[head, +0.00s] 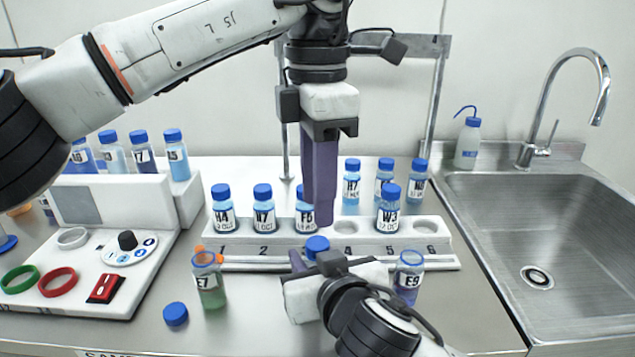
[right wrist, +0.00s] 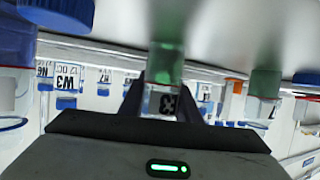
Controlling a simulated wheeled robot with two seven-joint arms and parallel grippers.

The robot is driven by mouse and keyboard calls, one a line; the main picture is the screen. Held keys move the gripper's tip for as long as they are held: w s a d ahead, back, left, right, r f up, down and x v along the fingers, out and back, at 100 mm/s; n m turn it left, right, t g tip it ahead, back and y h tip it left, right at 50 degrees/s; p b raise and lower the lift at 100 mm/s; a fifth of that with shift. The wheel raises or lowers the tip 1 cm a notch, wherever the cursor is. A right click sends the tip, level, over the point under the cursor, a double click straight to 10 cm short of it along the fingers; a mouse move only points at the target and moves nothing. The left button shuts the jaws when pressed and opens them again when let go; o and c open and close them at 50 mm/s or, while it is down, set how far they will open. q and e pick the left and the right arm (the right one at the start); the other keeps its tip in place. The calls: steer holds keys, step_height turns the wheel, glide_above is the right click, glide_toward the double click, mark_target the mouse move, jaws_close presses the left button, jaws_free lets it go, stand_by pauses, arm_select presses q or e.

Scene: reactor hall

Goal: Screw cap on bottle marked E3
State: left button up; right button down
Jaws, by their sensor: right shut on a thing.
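My right gripper (head: 297,262), low in the middle of the head view, is shut on a bottle. In the right wrist view this bottle (right wrist: 165,70) has green content and a label that seems to read E3; its neck end is hidden. In the head view a blue cap (head: 317,245) shows at the right gripper, above where the bottle is held; whether it is seated or tightened I cannot tell. My left gripper (head: 323,222) points straight down with its tips a little above this cap. Its purple fingers overlap edge-on, so the opening is hidden.
Uncapped bottles E7 (head: 209,283) and E9 (head: 409,280) stand either side of my right gripper. A loose blue cap (head: 176,314) lies front left. Behind is a numbered white rack (head: 270,242) with capped bottles. A control panel (head: 95,268) stands left, a sink (head: 550,235) right.

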mark_target(318, 243)
arm_select(q)
steer(key=n, duration=0.2)
steer(key=r+n, duration=0.1)
steer(key=n, duration=0.2)
steer(key=shift+r+n, duration=0.3)
steer(key=shift+f, duration=4.05)
jaws_close()
steer(key=shift+o, duration=1.7)
jaws_free()
step_height(318, 243, up, 12)
